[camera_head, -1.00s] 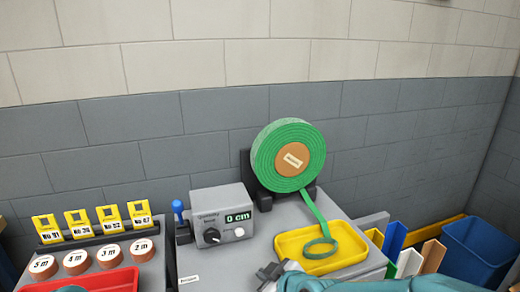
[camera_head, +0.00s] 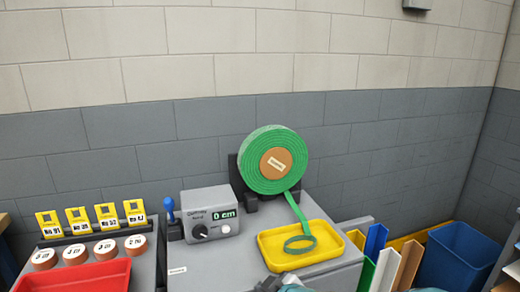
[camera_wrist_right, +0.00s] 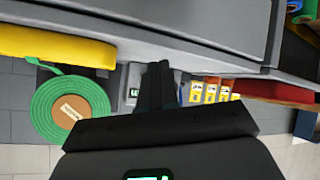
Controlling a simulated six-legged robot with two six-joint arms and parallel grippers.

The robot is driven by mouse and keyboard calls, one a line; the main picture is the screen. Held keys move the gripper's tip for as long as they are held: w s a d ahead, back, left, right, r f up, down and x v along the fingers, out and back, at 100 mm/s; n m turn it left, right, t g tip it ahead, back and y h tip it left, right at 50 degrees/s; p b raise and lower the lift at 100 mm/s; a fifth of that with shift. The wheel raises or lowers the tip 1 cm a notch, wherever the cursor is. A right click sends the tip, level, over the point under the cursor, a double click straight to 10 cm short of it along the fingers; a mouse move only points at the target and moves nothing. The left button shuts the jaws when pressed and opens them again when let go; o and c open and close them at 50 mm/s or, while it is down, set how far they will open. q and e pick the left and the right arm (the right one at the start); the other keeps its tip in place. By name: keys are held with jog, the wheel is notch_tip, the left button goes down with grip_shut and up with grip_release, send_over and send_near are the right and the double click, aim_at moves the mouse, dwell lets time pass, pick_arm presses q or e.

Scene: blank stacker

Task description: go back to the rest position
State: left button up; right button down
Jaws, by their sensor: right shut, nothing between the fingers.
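My right gripper (camera_head: 270,284) shows at the bottom edge of the head view, in front of the yellow tray (camera_head: 266,262). Most of its arm is cut off by the frame. In the right wrist view its dark fingers (camera_wrist_right: 158,80) are together with nothing between them. My left gripper is not in view.
A bench holds a green roll (camera_head: 262,160), its strip end looped in the yellow tray, and a grey control box (camera_head: 197,208) reading 0 cm. Yellow cards (camera_head: 106,216), brown discs (camera_head: 76,254) and a red tray (camera_head: 85,275) stand left. A blue bin (camera_head: 455,258) stands right.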

jog(key=s+d+f+m+g+h+p, duration=0.1)
jog(key=s+d+f+m+g+p, duration=0.15)
jog(key=s+d+f, duration=0.35)
jog(key=s+d+f+m+g+h+p, duration=0.15)
jog(key=s+d+f+p, duration=0.25)
jog(key=f, duration=0.4)
pick_arm(q)
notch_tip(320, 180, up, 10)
jog(key=p, duration=0.2)
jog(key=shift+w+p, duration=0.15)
jog(key=shift+p, duration=0.15)
pick_arm(e)
jog(key=s+f+m+g, duration=0.2)
jog(key=s+m, duration=0.2)
jog(key=s, duration=0.5)
jog(key=s+f+m+g, duration=0.3)
jog(key=s+m, duration=0.1)
jog(key=s, duration=0.4)
jog(key=shift+s+d+m+y, duration=0.3)
jog(key=shift+s+d+y, duration=0.05)
jog(key=shift+d, duration=0.1)
jog(key=shift+f, duration=0.1)
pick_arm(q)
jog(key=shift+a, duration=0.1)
